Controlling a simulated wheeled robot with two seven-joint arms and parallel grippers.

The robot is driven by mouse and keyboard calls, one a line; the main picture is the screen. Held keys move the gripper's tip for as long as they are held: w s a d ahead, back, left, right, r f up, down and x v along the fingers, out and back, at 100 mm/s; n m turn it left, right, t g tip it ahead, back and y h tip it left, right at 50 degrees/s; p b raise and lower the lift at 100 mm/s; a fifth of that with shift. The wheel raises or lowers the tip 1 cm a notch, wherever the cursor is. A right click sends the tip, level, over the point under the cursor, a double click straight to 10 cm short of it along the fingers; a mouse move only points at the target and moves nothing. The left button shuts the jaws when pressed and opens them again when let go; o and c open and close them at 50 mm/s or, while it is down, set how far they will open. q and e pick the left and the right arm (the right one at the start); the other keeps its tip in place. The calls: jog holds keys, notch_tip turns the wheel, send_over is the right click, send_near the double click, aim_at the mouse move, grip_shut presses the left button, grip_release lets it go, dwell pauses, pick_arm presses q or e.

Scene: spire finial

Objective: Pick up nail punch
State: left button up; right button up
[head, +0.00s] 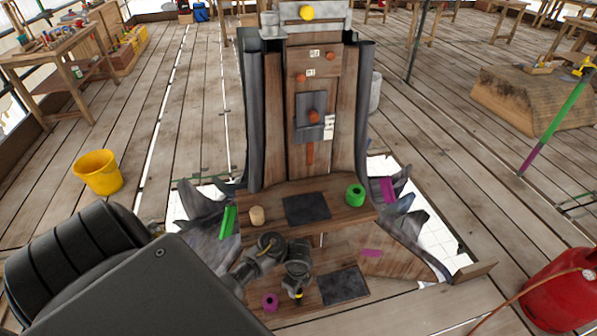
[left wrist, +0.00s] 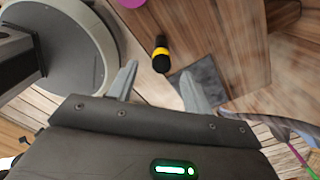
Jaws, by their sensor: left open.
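The nail punch (left wrist: 161,55), a dark short rod with a yellow band, shows just beyond my left fingertips in the left wrist view. In the head view its yellow-banded part (head: 298,293) shows at the lower wooden step, partly hidden by grey parts in front of it. My left gripper (left wrist: 157,82) is open. Its two grey fingers are apart with nothing between them, and the punch lies ahead of the gap. I cannot tell how far below the fingertips it is. My right gripper is in neither view.
A magenta ring (head: 270,302) is left of the punch; a dark square patch (head: 342,285) is to its right. The upper step holds a wooden cylinder (head: 257,215) and a green ring (head: 355,195). A tall wooden panel (head: 311,160) rises behind. A yellow bucket (head: 98,172) stands left.

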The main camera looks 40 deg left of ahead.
pick_arm(q)
notch_tip(320, 180, down, 4)
jog(key=shift+w+f+b, duration=0.1)
jog(key=shift+b, duration=1.1)
jog(key=shift+f, duration=0.5)
jog(key=shift+c, duration=0.4)
grip_shut()
jog(key=shift+r, duration=0.15)
jog(key=shift+w+r, duration=0.1)
jog(key=shift+r, duration=0.5)
notch_tip(320, 180, up, 27)
jog(key=p, duration=1.9)
jog(key=shift+f+p, duration=0.2)
jog(key=shift+p, duration=0.1)
